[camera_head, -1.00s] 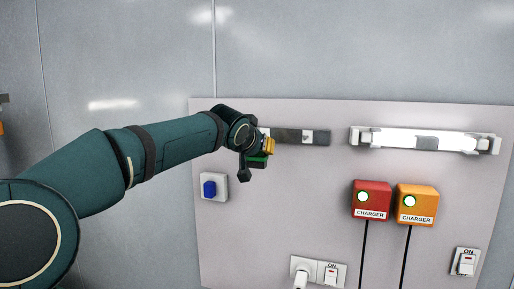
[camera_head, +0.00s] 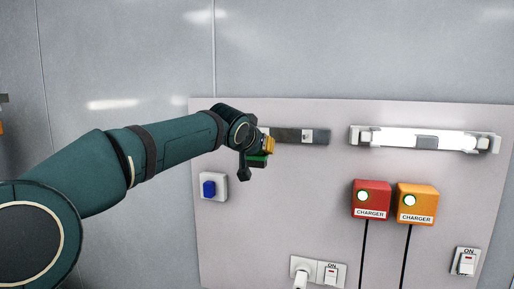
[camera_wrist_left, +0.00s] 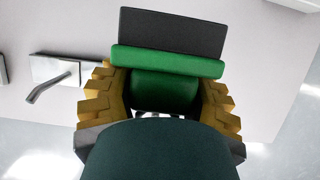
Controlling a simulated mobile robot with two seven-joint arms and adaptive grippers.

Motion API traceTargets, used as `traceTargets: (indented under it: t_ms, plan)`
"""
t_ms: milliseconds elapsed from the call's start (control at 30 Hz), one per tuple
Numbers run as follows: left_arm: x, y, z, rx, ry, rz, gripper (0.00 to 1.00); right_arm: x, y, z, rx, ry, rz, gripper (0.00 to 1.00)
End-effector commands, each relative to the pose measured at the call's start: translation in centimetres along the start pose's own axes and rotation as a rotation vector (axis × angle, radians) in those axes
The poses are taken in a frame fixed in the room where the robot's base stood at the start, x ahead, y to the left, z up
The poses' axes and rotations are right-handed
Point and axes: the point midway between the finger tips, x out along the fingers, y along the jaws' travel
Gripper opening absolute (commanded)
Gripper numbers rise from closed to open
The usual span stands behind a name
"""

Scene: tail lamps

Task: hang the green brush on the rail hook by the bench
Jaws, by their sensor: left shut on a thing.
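My left gripper (camera_head: 267,146), with yellow fingers, is in front of the wall panel at the left part of the dark rail (camera_head: 288,135). It also shows in the left wrist view (camera_wrist_left: 160,96). It is shut on the green brush (camera_wrist_left: 165,62), which has a green body and a dark flat part beyond it. In the head view only a little of the brush (camera_head: 257,160) shows below the fingers. A pale plate with a bent hook (camera_wrist_left: 52,84) shows left of the brush in the wrist view, apart from it. A small pale plate (camera_head: 307,136) sits on the rail, right of my gripper. My right gripper is not seen.
A white lamp bar (camera_head: 427,141) is mounted right of the rail. Red (camera_head: 372,199) and orange (camera_head: 416,204) charger boxes with cables are below it. A blue switch (camera_head: 209,188) is below my wrist. Sockets (camera_head: 318,272) are lower down.

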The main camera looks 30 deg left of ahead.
Motion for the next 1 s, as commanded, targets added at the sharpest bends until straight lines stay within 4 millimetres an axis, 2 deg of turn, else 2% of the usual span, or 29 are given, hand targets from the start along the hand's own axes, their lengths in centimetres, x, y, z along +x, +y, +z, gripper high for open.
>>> traceTargets:
  t_ms: [1000]
  plan:
    - [2.5,-0.1,-1.2,0.0,0.001,-0.001,0.03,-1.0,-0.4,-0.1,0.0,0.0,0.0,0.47]
